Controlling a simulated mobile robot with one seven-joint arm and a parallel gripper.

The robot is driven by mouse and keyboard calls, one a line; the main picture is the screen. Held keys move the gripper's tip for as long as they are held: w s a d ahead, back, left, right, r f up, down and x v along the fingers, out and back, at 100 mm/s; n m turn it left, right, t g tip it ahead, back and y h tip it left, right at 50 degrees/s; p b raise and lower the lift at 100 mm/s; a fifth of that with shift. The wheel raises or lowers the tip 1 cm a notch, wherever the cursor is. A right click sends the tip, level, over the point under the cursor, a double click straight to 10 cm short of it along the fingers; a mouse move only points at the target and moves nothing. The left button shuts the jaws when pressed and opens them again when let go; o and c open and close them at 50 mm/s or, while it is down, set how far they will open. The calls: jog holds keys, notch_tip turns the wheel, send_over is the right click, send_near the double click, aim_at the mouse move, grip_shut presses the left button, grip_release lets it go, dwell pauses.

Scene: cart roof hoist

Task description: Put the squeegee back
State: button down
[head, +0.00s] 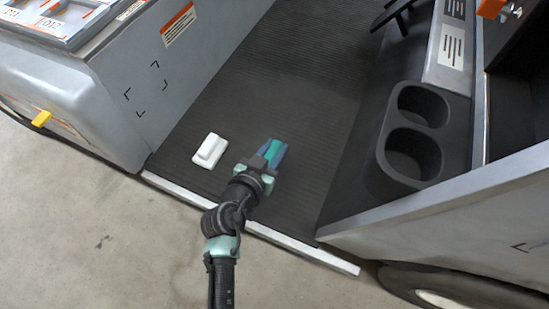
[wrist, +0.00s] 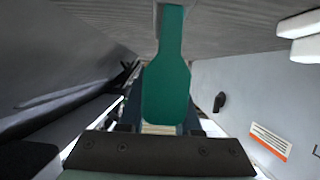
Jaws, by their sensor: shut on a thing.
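The squeegee, as I take it, is a green thing with a wide flat handle (wrist: 166,90) and a narrower neck. In the wrist view it lies lengthwise between my fingers, its neck running to the top edge; what lies beyond the neck is cut off. In the head view it is a small teal patch (head: 276,149) at the tip of my arm. My gripper (head: 269,155) is shut on it, over the dark ribbed cart floor. I cannot tell how high it is above the floor. No place marked for the squeegee can be made out.
A white block (head: 210,150) lies on the cart floor (head: 290,70), left of my gripper. A grey side panel (head: 160,80) stands at the left. A black cup holder (head: 413,135) with two wells and a grey panel (head: 450,205) bound the right. The floor behind my gripper is clear.

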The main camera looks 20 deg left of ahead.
jog(key=shift+f+b, duration=0.65)
jog(key=shift+f, duration=0.75)
jog(key=shift+f, duration=0.1)
jog(key=shift+f+b, duration=0.15)
jog(key=shift+b, duration=0.15)
jog(key=c, duration=0.6)
grip_release()
jog(key=shift+r, duration=0.2)
jog(key=shift+r+p, duration=0.15)
jog(key=shift+p, duration=0.3)
jog(key=p+v, duration=0.3)
jog(key=v, duration=0.8)
jog(key=shift+s+p, duration=0.35)
jog(key=shift+s, duration=0.05)
jog(key=shift+r, duration=0.1)
